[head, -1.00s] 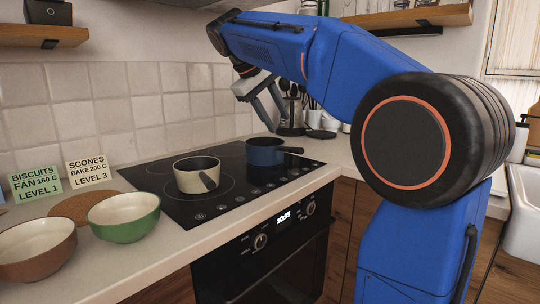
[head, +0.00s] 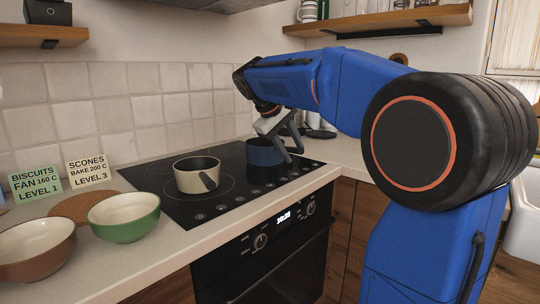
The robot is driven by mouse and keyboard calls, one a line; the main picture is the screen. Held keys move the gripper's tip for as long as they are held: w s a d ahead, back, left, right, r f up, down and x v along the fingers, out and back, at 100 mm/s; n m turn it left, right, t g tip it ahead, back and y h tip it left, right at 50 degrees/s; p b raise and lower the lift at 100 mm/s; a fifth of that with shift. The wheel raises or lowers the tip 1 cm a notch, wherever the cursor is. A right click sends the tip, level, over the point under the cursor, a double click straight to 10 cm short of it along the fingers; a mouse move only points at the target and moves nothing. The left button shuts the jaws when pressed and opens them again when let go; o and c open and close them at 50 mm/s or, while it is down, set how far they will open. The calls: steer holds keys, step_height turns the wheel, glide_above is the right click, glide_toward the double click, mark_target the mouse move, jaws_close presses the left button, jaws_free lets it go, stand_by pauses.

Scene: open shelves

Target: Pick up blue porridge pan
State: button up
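The blue pan (head: 260,158) stands upright on the black hob, at its right rear. Its handle, which points right, is largely hidden behind my gripper. My gripper (head: 294,156) is lowered at the right side of the pan, by the handle. Its two fingers are spread apart, with the near finger overlapping the pan's right edge in the picture. I cannot tell whether either finger touches the handle.
A cream pan (head: 197,174) stands on the hob (head: 228,196), left of the blue pan. A green bowl (head: 124,228) and a brown bowl (head: 38,262) sit on the left counter. Recipe cards lean by the tiled wall. A wooden shelf (head: 400,20) hangs above my arm.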

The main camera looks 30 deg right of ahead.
steer(key=shift+d+f, duration=0.2)
steer(key=shift+f, duration=0.1)
jaws_close()
steer(key=shift+r, duration=0.1)
